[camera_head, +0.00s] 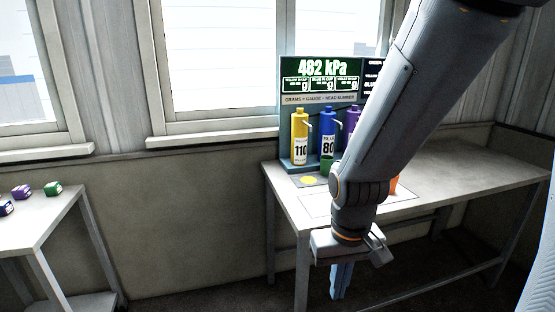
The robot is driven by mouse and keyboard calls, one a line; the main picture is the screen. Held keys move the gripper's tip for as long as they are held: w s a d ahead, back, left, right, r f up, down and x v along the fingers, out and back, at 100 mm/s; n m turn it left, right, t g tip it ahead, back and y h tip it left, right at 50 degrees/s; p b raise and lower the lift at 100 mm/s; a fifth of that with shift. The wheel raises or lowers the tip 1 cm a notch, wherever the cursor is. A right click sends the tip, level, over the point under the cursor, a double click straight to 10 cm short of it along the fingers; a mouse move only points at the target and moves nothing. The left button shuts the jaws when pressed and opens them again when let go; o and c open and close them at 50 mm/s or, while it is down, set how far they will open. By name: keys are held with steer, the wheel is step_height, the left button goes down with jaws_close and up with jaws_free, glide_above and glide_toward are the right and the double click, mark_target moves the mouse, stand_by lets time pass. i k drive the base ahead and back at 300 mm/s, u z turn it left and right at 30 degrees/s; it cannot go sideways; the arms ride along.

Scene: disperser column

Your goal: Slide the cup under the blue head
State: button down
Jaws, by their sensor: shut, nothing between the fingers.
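The blue head (327,133), marked 80, stands in the disperser row between a yellow head (299,137) and a partly hidden purple head (350,124). A small green cup (326,168) shows at the lower front of the blue head, partly hidden by my arm. I cannot tell whether it is centred under the spout. My gripper (341,283) points down in front of the table's near edge, with its blue fingers shut and empty, apart from the cup.
A yellow disc (309,180) lies on the table (450,165) before the yellow head. An orange object (394,185) shows partly behind my arm. The display (320,69) reads 482 kPa. A side table (40,215) at left holds several small coloured blocks. The table's right side is clear.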

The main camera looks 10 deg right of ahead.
mark_target(326, 161)
steer(key=z, duration=0.05)
steer(key=i, duration=1.05)
steer(key=z, duration=0.85)
